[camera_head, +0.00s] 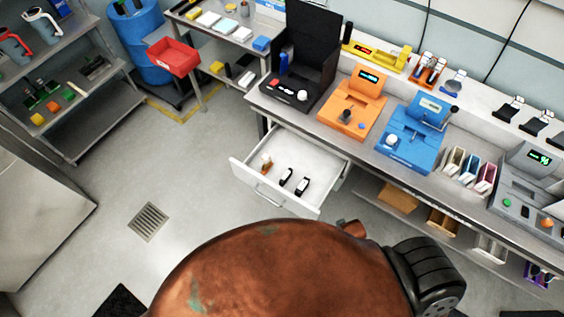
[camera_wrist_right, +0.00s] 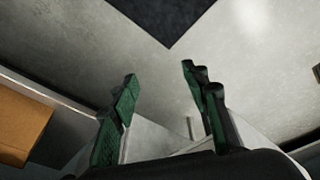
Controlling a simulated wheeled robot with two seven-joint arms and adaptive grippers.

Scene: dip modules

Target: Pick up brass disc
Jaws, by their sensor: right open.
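I cannot make out a brass disc for certain in either view. In the head view, an open white drawer (camera_head: 316,160) under the bench holds a small brownish-orange item (camera_head: 266,164) and two small dark items with pale parts (camera_head: 287,176) (camera_head: 302,186). They are too small to identify. My right gripper (camera_wrist_right: 161,82) shows only in the right wrist view. Its green-faced fingers are apart with nothing between them, and grey floor shows beyond. Pale panel edges lie behind the fingers. My left gripper is not in view.
The bench carries an orange machine (camera_head: 353,113), a blue machine (camera_head: 405,144), a black stand (camera_head: 318,50) and a grey machine (camera_head: 520,200). A red bin (camera_head: 174,57) and a blue barrel (camera_head: 138,40) stand at the upper left. Floor left of the drawer is clear around a drain (camera_head: 148,221).

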